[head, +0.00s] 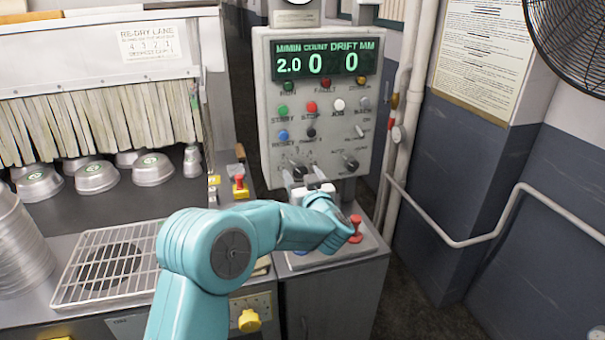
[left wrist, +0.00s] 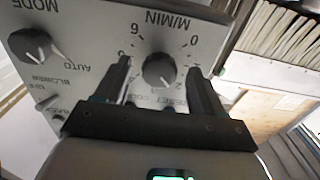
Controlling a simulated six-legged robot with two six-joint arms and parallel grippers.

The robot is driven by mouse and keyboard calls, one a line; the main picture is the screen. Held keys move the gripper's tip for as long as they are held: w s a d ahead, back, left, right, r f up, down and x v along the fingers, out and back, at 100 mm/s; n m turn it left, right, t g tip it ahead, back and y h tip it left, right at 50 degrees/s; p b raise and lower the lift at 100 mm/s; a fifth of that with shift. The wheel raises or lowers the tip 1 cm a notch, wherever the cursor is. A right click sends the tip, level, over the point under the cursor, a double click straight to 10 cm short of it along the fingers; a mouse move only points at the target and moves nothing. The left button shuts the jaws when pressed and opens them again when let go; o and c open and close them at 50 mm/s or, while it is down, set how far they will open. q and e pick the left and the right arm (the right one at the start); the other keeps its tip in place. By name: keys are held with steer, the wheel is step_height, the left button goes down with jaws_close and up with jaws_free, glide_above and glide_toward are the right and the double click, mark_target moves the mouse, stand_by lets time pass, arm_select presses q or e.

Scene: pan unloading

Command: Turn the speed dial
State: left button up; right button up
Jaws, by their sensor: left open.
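The speed dial (head: 298,166) is a dark round knob low on the grey control panel, under a display reading M/MIN 2.0. In the left wrist view the dial (left wrist: 158,72) appears upside down, with the M/MIN scale around it. My left gripper (head: 302,180) is at the panel's lower edge, just in front of the dial. It is open, with its two dark fingers on either side of the dial in the left wrist view. A gap shows between each finger and the knob. Whether the fingertips touch the panel is unclear. My right gripper is not in view.
A second knob, MODE (head: 347,166), sits right of the dial; buttons (head: 311,107) and a small switch are above. A red mushroom button (head: 356,222) stands on the console below. Pipes (head: 403,120) run right of the panel. Pans (head: 97,174) lie at the left.

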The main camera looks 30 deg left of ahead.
arm_select(q)
steer(key=shift+w+a, duration=0.1)
steer(key=shift+a, duration=0.05)
steer(key=c, duration=1.1)
steer(key=shift+o, duration=0.2)
steer(key=shift+r+m+p, duration=0.15)
steer(key=shift+m+p, duration=0.75)
steer(key=shift+p, duration=0.1)
steer(key=shift+m+p, duration=1)
steer(key=shift+m, duration=0.2)
steer(key=shift+m+p, duration=1.4)
steer(key=shift+m, duration=0.9)
